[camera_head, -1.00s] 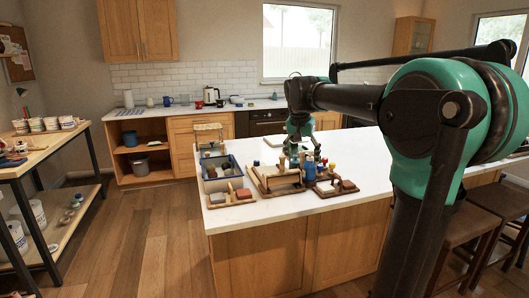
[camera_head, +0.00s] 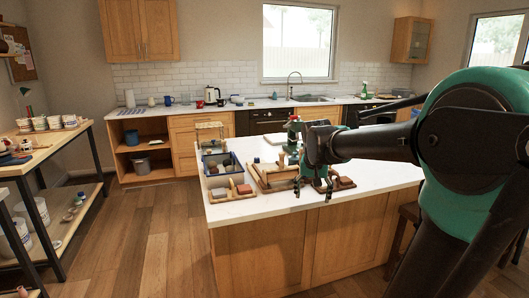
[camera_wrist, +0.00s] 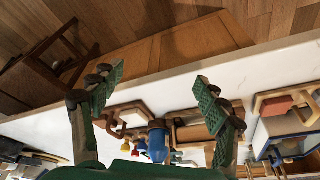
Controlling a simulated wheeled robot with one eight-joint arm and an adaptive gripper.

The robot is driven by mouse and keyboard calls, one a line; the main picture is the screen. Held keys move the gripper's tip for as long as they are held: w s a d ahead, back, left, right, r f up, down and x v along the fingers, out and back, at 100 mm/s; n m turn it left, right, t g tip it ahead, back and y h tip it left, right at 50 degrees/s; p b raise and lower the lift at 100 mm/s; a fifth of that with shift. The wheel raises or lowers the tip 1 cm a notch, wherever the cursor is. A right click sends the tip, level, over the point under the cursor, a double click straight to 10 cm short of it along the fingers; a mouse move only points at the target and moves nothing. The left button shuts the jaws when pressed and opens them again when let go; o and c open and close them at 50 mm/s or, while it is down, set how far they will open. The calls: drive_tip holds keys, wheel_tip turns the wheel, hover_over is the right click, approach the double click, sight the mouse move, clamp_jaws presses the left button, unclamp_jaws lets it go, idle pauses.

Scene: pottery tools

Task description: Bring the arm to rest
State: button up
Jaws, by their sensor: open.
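My gripper (camera_head: 313,192) is near the front edge of the white island counter (camera_head: 262,211) in the head view, in front of the pottery tools. Its two green fingers stand wide apart in the wrist view (camera_wrist: 158,88), with nothing between the tips. The arm reaches in from the right of the head view, bent at a green joint. Behind the fingers in the wrist view are the counter, a wooden tool holder (camera_wrist: 195,133) and a blue-handled tool (camera_wrist: 157,140). The arm and gripper partly hide the tools at the right of the group.
On the island are a wooden tray with blocks (camera_head: 229,194), a blue-rimmed bin (camera_head: 208,171) and a wooden rack (camera_head: 209,126). A workbench (camera_head: 62,135) with tubs stands at the left. Stools stand at the right. Open wooden floor (camera_head: 150,235) lies between bench and island.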

drive_tip(key=s+d+f+n+y, duration=0.1)
drive_tip(key=s+d+f+n, duration=0.1)
drive_tip(key=s+f, duration=1.5)
drive_tip(key=shift+s+d+f+n+t, duration=0.2)
drive_tip(key=shift+s+d+n+t, duration=0.2)
drive_tip(key=shift+s+n, duration=0.25)
